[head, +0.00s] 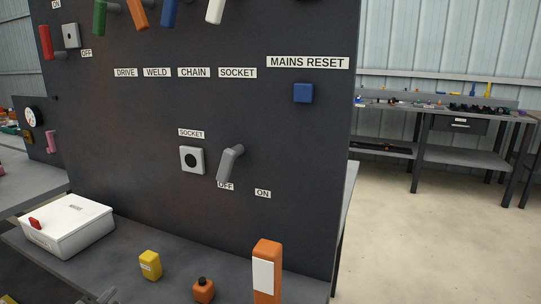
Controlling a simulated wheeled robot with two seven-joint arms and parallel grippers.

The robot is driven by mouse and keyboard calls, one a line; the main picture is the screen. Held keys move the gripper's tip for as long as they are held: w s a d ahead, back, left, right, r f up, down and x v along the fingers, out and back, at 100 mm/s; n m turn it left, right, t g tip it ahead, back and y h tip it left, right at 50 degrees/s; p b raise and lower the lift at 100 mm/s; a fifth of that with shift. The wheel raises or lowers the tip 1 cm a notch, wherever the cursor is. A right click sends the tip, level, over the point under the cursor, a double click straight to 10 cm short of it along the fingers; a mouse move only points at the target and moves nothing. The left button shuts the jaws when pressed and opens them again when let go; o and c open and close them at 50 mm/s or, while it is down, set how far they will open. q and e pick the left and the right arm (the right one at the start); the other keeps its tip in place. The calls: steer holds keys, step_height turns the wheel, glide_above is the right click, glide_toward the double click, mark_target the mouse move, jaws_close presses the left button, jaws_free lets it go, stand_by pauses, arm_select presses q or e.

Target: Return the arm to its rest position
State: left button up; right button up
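Neither of my grippers can be made out in the head view. A small grey piece (106,296) is cut off by the bottom edge at the left, and I cannot tell what it is. A dark panel (130,130) fills the middle of the view. On it, a grey lever (230,163) beside the round socket (191,160) points down to its OFF label. A blue square button (303,93) sits under the MAINS RESET label. Nothing touches the lever or button.
Red, green, orange, blue and white levers line the panel's top. On the grey bench (200,266) below stand a white box (72,228), a yellow block (150,265), a small orange bottle (204,290) and a tall orange-and-white block (267,248). A workbench (440,112) stands behind right; floor there is clear.

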arm_select(q)
steer(key=s+d+f+n+g+h, duration=0.1)
steer(key=s+d+f+n+g, duration=0.15)
steer(key=s+f+g, duration=0.55)
steer(key=s+d+f+n+g+h, duration=0.2)
steer(key=s+d+f, duration=0.25)
steer(key=s, duration=0.75)
steer(key=w+d+f+t+h+p, duration=0.1)
steer(key=w+d+f+t+h, duration=0.1)
steer(key=w+d+t, duration=0.3)
steer(key=w+t+h, duration=0.1)
steer(key=t, duration=0.1)
steer(key=shift+w+d+f+t, duration=0.15)
steer(key=shift+f+t, duration=0.05)
steer(key=shift+t, duration=0.1)
